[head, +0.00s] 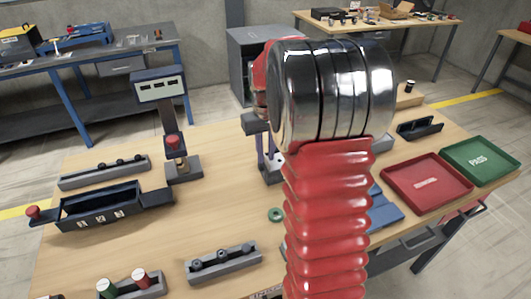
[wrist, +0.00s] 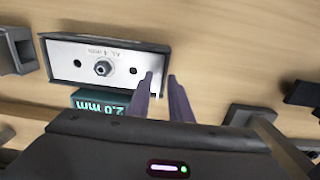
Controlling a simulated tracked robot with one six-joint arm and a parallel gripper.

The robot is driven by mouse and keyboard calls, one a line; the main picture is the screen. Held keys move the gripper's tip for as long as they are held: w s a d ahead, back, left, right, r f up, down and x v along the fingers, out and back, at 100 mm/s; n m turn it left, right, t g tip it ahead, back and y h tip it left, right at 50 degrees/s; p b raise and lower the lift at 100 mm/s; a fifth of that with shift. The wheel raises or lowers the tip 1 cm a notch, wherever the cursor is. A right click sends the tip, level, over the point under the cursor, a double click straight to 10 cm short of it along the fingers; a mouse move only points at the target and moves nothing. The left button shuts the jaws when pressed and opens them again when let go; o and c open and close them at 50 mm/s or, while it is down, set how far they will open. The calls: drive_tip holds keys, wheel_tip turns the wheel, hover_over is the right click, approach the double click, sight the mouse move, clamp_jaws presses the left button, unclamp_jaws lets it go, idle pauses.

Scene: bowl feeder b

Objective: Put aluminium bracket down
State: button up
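A silver plate (wrist: 75,62) with a dark rim shows in the wrist view, left of my fingers. It has a round boss in the middle, a hole on each side and printing that looks like "AL 4 mm", upside down. I cannot tell for sure whether it is the aluminium bracket or a fixture. The left fingertip overlaps the plate's right end in the picture; contact is unclear. In the head view my gripper (head: 266,165) is partly hidden by my arm, over the middle of the bench.
A teal "2.0 mm" display (wrist: 98,102) lies beside the plate. On the bench (head: 225,210) stand a dark bin fixture (head: 100,212), a post-mounted display (head: 158,88), a grey rack (head: 224,264), a red tray (head: 427,183) and a green PASS tray (head: 480,161).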

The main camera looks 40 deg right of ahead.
drive_tip(key=shift+r, duration=0.1)
wheel_tip(320, 180, up, 13)
idle(0.8)
idle(0.4)
drive_tip(key=s+a+r+n+t, duration=0.1)
drive_tip(key=s+a, duration=0.3)
drive_tip(key=a, duration=0.3)
drive_tip(key=s+a+r+t, duration=0.2)
drive_tip(key=s+a, duration=0.2)
drive_tip(key=a, duration=0.3)
drive_tip(key=s+a+f+t, duration=0.1)
drive_tip(key=s+a+f, duration=0.1)
drive_tip(key=s+a, duration=0.1)
drive_tip(key=s+a+f+n, duration=0.1)
drive_tip(key=s+a+f, duration=0.1)
drive_tip(key=s, duration=0.3)
drive_tip(key=s+a+f+t, duration=0.1)
drive_tip(key=s+a+f, duration=0.1)
drive_tip(key=a, duration=0.3)
drive_tip(key=shift+s+n+t, duration=0.3)
drive_tip(key=shift+s+n, duration=0.1)
drive_tip(key=shift+s, duration=0.5)
